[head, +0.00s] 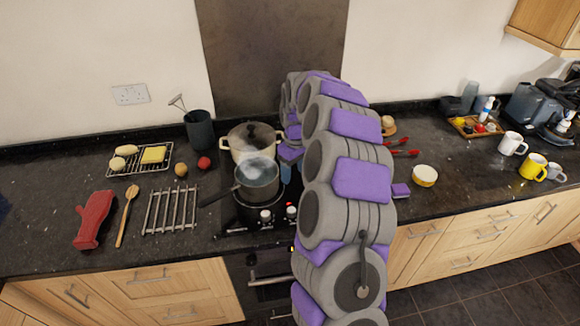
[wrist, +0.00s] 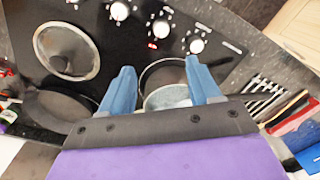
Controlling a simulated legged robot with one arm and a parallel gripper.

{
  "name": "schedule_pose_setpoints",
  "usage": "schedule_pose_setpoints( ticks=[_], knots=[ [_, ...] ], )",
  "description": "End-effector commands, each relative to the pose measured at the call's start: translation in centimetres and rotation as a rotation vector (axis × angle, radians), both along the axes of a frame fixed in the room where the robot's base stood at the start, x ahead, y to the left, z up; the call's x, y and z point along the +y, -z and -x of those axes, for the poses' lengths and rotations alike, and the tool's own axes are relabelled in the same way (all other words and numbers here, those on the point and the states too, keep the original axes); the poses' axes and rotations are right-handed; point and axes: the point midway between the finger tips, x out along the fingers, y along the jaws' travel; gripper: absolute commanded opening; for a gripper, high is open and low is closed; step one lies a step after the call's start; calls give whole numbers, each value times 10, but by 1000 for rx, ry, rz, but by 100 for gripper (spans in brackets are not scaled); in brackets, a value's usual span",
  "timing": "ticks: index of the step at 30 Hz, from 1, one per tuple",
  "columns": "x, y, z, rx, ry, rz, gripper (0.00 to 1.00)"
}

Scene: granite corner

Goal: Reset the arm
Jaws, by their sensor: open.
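My arm rises through the middle of the head view and bends down over the hob. My gripper shows there only in part, as a blue finger (head: 286,173) beside the saucepan; the rest is hidden behind my arm. In the wrist view my gripper (wrist: 158,68) has its two blue fingers spread wide with nothing held. The saucepan (head: 257,181) with pale contents stands on the hob and shows beyond and between the fingers in the wrist view (wrist: 165,76). Whether a finger touches it I cannot tell.
A dark pan (wrist: 55,108) is close by in the wrist view. A metal trivet (head: 171,210), wooden spoon (head: 127,215) and red mitt (head: 94,219) lie left.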

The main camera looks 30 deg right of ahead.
Motion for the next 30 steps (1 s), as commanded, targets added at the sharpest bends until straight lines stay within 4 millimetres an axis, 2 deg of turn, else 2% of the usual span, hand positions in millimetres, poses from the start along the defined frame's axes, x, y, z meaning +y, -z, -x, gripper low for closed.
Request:
schedule_pose_setpoints(
  ticks=[8,11,14,21,26,30],
  knots=[
    [4,-3,2,-1,-2,-3,62],
    [19,-13,10,-2,-8,-13,62],
    [45,-29,26,-3,-15,-29,62],
    [106,-68,89,17,-21,-47,62],
    [135,-83,140,39,-3,-40,62],
    [154,-90,189,60,27,-24,62]
  ],
)
